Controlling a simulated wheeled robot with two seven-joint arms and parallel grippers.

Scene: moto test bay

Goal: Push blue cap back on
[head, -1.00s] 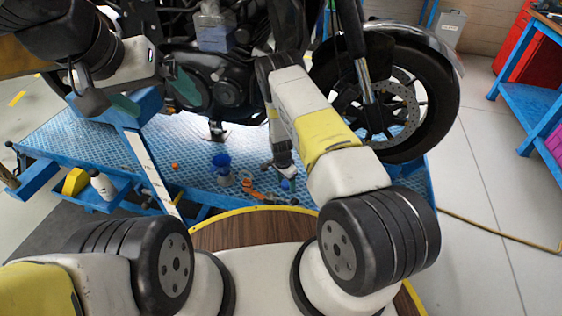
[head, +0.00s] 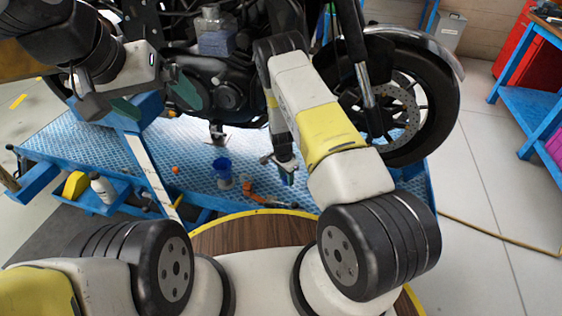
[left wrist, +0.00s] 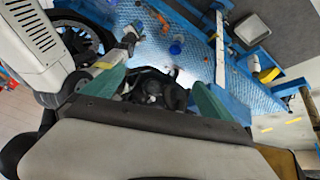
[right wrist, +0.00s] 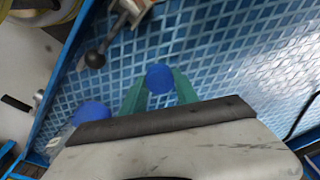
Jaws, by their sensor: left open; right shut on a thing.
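My right gripper (head: 285,172) is shut on a small round blue cap; the cap (right wrist: 160,78) shows between the green fingertips in the right wrist view. They are above the blue textured platform, to the right of a blue-topped container (head: 222,172) in the head view. That container stands upright on the platform; its blue top (right wrist: 90,112) and pale body show at the left in the right wrist view, apart from the held cap. It also shows in the left wrist view (left wrist: 175,48). My left gripper (left wrist: 165,88) is open and empty, its green fingers wide apart, near the motorcycle engine.
A motorcycle (head: 225,90) stands on the blue platform (head: 110,150). An orange-handled tool (head: 262,200) lies near the front edge, and a small orange piece (head: 175,169) lies left of the container. A white bottle (head: 102,187) and yellow item (head: 75,185) sit at the left side.

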